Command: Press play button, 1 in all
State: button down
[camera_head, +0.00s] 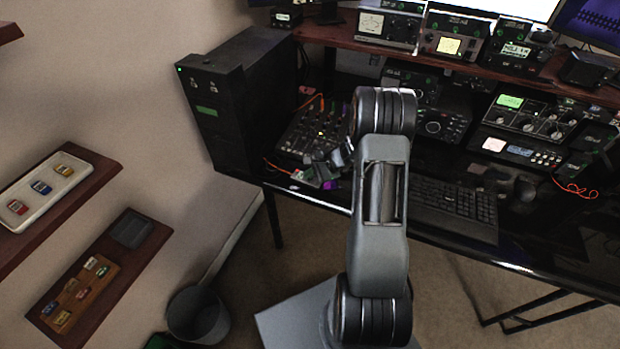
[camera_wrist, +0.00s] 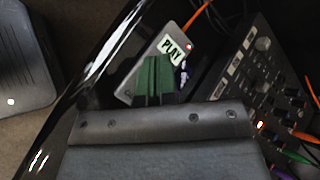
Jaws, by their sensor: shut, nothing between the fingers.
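A small grey box labelled PLAY (camera_wrist: 172,50) lies near the front edge of the dark desk, with a lit red light at its upper corner. My gripper (camera_wrist: 153,78) is shut and empty, its green fingers over the lower part of the box in the wrist view. The fingers cover part of the box face, and a small purple-and-white patch shows beside them. I cannot tell whether the fingertips touch it. In the head view the box is small and partly hidden by my arm.
A mixer (camera_wrist: 265,75) with knobs and coloured cables sits right beside the box. In the head view, a black tower (camera_head: 215,120) stands left of the mixer, and a keyboard (camera_head: 455,205) lies to the right. A radio shelf (camera_head: 400,50) runs behind.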

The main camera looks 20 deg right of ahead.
aim_at(311, 179)
jog(key=shift+r, duration=0.65)
jog(key=shift+r+p, duration=1.75)
jog(key=shift+r, duration=0.75)
